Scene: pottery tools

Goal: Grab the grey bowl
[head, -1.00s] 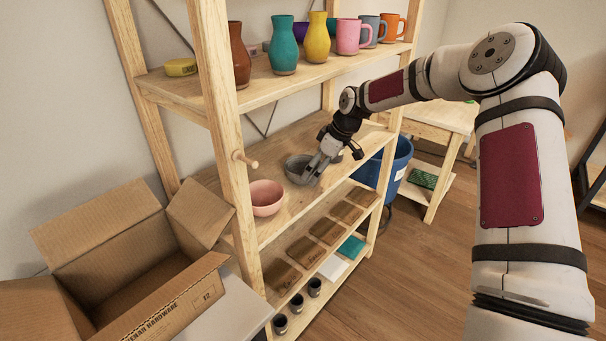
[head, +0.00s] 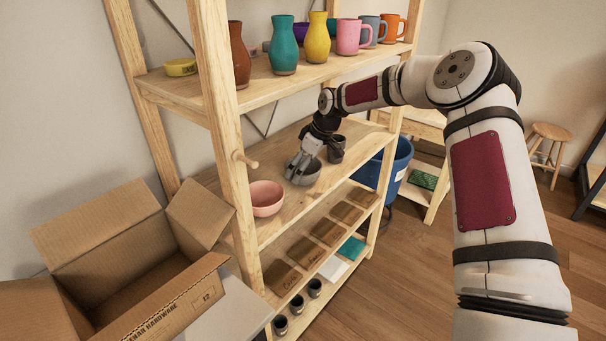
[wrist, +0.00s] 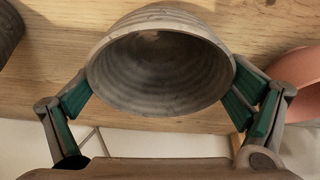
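The grey bowl (head: 308,178) stands on the middle shelf in the head view, to the right of a pink bowl. In the wrist view the grey bowl (wrist: 160,70) fills the upper middle, with its hollow facing the camera. My gripper (head: 298,166) is at the bowl, partly covering it in the head view. In the wrist view my gripper (wrist: 163,88) is open, with one green-padded finger on each side of the bowl. The fingertips are very close to the bowl's sides; I cannot tell whether they touch.
The pink bowl (head: 266,198) is close to the right finger in the wrist view (wrist: 300,85). A dark grey cup (head: 337,150) stands just behind my gripper. The upper shelf (head: 200,90) with vases and mugs is above, and a shelf post (head: 222,150) stands at left.

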